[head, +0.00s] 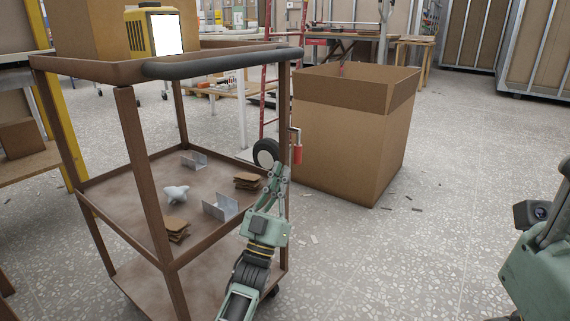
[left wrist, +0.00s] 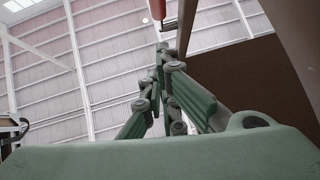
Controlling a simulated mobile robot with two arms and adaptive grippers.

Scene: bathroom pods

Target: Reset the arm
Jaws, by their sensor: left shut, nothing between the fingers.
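My left gripper (head: 279,172) points upward just outside the right side of the brown cart. Its fingers are shut with nothing between them. In the left wrist view, the closed green fingers (left wrist: 163,55) reach up toward the ceiling. A red-handled piece with a metal part (head: 297,150) is beside the cart's right post, close to the fingertips. A red piece (left wrist: 157,9) also shows above the fingers in the left wrist view. Part of my right arm (head: 535,265), with a small camera, shows at the right edge; its fingers cannot be made out.
The brown cart (head: 135,205) holds a white lump (head: 175,193), metal brackets (head: 220,207) and small cardboard stacks (head: 176,229) on its middle shelf. A large open cardboard box (head: 345,140) stands behind the gripper. The speckled floor to the right is largely clear.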

